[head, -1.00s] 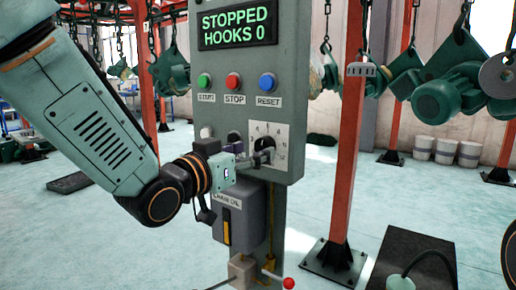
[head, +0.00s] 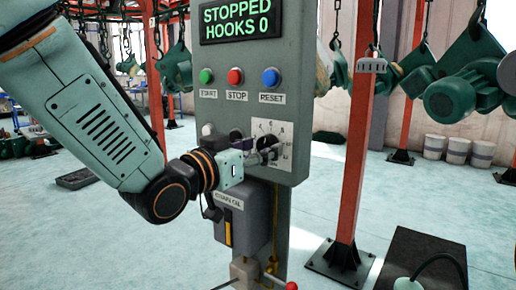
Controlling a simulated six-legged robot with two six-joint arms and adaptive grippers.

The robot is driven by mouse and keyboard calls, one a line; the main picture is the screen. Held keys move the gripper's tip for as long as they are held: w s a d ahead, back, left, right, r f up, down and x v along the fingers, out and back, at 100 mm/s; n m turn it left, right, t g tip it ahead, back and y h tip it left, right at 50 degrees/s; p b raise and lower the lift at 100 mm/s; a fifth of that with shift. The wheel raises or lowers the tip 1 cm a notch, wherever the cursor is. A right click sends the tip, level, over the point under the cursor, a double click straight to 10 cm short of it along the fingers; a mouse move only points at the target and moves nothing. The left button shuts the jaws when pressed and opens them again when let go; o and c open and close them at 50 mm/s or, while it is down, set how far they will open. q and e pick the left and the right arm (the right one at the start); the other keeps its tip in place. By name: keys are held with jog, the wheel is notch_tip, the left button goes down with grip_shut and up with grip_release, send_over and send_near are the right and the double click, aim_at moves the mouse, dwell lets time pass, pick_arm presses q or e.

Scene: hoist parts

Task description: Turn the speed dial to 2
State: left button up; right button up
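The speed dial (head: 268,142) is a dark round knob on a white scale plate (head: 288,130), low on the grey control panel (head: 304,100). The scale's figures are too small to read surely. My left gripper (head: 270,155) comes in from the left, with its grey fingers at the knob's lower front. The fingers overlap the dial and hide part of it. I cannot tell whether they grip it or only touch it. The panel's screen (head: 240,20) reads STOPPED, HOOKS 0. My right gripper is not in view.
Green START (head: 206,76), red STOP (head: 235,76) and blue RESET (head: 270,78) buttons sit above the dial. A chain oil box (head: 240,225) and a red-tipped lever (head: 291,285) are below. An orange post (head: 355,150) stands at right.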

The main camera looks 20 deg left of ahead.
pick_arm(q)
jog(key=shift+w+d+f, duration=0.15)
jog(key=shift+w+d, duration=0.05)
jog(key=shift+w, duration=0.1)
jog(key=c, duration=0.9)
jog(key=shift+c, duration=0.2)
jog(key=n+p, duration=0.4)
jog(key=shift+r, duration=0.2)
jog(key=n+p, duration=0.4)
jog(key=n, duration=0.1)
jog(key=shift+r+n+p, duration=0.1)
jog(key=shift+n+p, duration=0.2)
jog(key=n+p, duration=0.3)
jog(key=n, duration=0.2)
jog(key=shift+p, duration=0.4)
jog(key=shift+n+p, duration=1.2)
jog(key=shift+n, duration=1)
